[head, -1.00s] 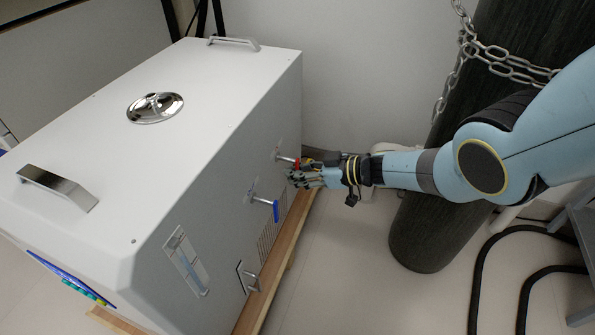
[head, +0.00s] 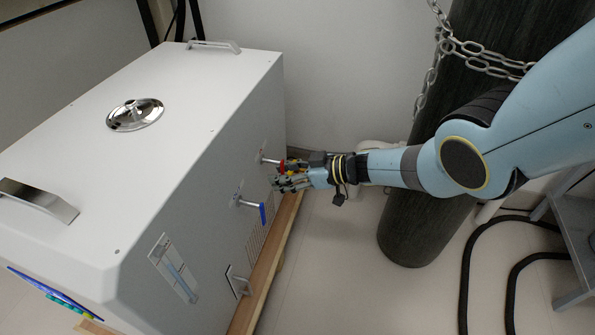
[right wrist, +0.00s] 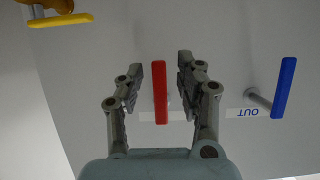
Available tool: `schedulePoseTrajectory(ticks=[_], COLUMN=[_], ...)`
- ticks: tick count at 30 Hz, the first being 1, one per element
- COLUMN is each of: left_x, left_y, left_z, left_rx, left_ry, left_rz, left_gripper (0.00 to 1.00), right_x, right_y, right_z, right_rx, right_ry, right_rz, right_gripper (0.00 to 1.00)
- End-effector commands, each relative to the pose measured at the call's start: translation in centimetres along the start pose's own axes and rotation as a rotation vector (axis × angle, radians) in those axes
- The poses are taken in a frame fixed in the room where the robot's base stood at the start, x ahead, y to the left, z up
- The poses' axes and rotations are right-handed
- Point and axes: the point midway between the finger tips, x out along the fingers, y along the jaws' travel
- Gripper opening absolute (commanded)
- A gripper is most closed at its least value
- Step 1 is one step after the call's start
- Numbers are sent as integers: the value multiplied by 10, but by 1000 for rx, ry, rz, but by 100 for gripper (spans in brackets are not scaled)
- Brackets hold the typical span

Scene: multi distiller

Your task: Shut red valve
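The red valve handle (right wrist: 161,92) stands between the two open fingers of my right gripper (right wrist: 158,84) in the right wrist view. The fingers are apart from it on both sides. In the head view a small part of the red handle (head: 282,166) shows at the side of the white distiller (head: 190,165), just behind my right gripper (head: 276,184). The gripper partly hides it. My left gripper is not in view.
A blue valve handle (head: 263,213) is close by, nearer the front of the distiller; it also shows in the right wrist view (right wrist: 284,88). A yellow handle (right wrist: 60,20) is on the other side. A dark cylinder (head: 415,220) with a chain (head: 480,58) stands under my right arm.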

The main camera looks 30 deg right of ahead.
Motion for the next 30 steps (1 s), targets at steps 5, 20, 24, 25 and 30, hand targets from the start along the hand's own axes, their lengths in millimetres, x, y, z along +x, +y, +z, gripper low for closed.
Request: schedulePoseTrajectory(ticks=[5, 20, 24, 25, 30], left_x=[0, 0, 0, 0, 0], left_y=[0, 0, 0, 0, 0], left_z=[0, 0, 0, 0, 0], left_rx=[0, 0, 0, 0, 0], left_ry=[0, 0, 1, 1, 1], left_rz=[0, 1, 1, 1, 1], left_gripper=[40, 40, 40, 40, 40], right_x=[-14, -104, -116, -117, -119], right_y=[0, -1, -1, -1, -1], right_z=[3, 2, 2, 1, 1], right_rx=[-3, -1, -1, -1, 1], right_ry=[-3, -5, -3, -3, -2], right_rz=[1, -1, -1, -1, -1], right_gripper=[37, 37, 37, 37, 37])
